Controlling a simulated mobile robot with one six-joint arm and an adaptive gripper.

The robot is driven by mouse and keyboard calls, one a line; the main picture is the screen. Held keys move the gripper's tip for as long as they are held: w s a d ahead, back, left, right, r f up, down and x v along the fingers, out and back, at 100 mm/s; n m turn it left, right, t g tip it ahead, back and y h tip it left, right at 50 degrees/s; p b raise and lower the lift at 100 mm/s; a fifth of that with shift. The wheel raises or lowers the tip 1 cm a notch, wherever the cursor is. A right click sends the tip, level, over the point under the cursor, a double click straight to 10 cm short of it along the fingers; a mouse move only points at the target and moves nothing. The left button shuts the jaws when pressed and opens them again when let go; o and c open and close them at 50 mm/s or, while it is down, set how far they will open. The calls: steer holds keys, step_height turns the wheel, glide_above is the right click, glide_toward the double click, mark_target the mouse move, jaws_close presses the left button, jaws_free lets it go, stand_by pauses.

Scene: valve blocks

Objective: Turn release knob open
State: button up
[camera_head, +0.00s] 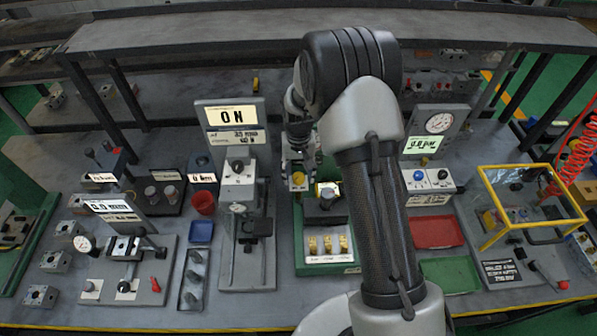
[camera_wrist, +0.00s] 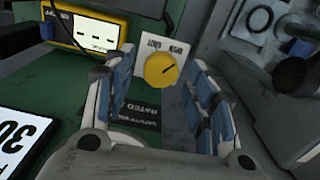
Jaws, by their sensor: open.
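A round yellow knob (camera_wrist: 160,69) with a dark pointer line sits on a white labelled plate (camera_wrist: 172,46) in the wrist view. The line slants toward the upper right; the lettering is too small to read surely. My gripper (camera_wrist: 161,78) is open, with one blue-padded finger left of the knob and the other to its right. The fingers appear apart from the knob. In the head view the yellow knob (camera_head: 298,179) shows just below my gripper (camera_head: 296,161), on the green-based central station. My arm hides part of the area to its right.
A yellow-framed display (camera_wrist: 92,30) stands left of the knob. A red tray (camera_head: 437,232) and a yellow-framed clear box (camera_head: 530,200) lie right.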

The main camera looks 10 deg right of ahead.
mark_target(299, 175)
step_height(299, 175, up, 12)
stand_by(0.6)
stand_by(0.5)
